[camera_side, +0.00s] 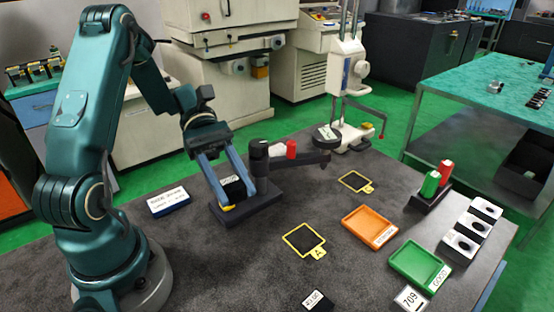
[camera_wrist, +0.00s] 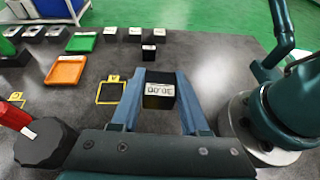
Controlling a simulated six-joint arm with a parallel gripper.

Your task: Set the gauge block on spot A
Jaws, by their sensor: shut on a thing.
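My gripper (camera_side: 238,190) is shut on a black gauge block (camera_side: 233,187) with a white label. In the wrist view the label reads 30.00 on the block (camera_wrist: 160,92), which sits between the blue fingers (camera_wrist: 159,75). In the side view the block is at the left part of a dark stand base; I cannot tell whether it touches the base. Spot A (camera_side: 303,240) is a yellow square outline with an A tag, on the grey table to the right of my gripper. Nothing stands on it. A yellow outline also shows in the wrist view (camera_wrist: 110,91).
The dark stand (camera_side: 262,195) carries a black knob and a red part. A second yellow outline (camera_side: 356,182), an orange tray (camera_side: 369,228), a green tray (camera_side: 420,262) and another small black block (camera_side: 318,300) lie around spot A. A tall gauge stand (camera_side: 346,100) rises behind.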

